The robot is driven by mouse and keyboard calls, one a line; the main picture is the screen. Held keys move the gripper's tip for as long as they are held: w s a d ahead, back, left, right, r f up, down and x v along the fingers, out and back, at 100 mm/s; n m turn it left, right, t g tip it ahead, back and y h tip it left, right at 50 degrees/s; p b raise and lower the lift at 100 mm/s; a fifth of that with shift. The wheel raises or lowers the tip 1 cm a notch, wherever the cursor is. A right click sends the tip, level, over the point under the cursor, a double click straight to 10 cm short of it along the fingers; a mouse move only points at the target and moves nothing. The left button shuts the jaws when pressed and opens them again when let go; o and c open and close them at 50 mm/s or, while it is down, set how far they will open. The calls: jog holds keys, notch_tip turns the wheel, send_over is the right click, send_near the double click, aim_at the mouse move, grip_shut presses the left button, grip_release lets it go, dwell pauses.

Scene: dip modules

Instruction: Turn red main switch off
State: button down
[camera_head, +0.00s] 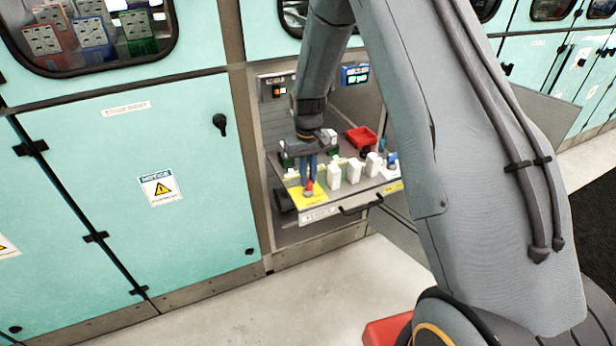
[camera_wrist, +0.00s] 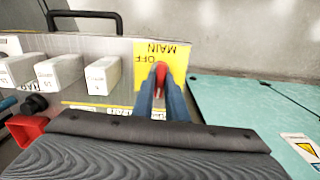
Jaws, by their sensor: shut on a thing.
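The red main switch (camera_wrist: 160,74) stands on a yellow plate (camera_wrist: 176,54) marked "OFF" and "MAIN", seen upside down in the wrist view. In the head view the red switch (camera_head: 308,187) shows at the front left of the pulled-out panel, on the yellow plate (camera_head: 298,199). My gripper (camera_wrist: 161,84) has its two blue fingers shut on the red switch, one on each side. It also shows in the head view (camera_head: 308,179), pointing down at the switch. The fingers and wrist hide part of the switch, so I cannot tell its exact turn.
White modules (camera_head: 333,175) stand in a row right of the switch. A red bin (camera_head: 361,137) sits behind them. The panel has a black front handle (camera_head: 360,204). Two small displays, one blue-framed (camera_head: 355,74), are at the back. A teal cabinet door (camera_head: 130,190) is at the left.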

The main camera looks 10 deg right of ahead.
aim_at(308, 179)
jog(key=m, duration=0.3)
jog(key=shift+m, duration=0.4)
jog(key=m, duration=0.4)
jog(key=shift+m, duration=0.3)
jog(key=m, duration=0.4)
jog(key=shift+w+m, duration=0.1)
jog(key=shift+m, duration=2.3)
jog(key=c, duration=1.8)
grip_release()
jog(key=shift+o, duration=0.2)
jog(key=shift+r+b, duration=0.65)
jog(key=shift+r, duration=3.3)
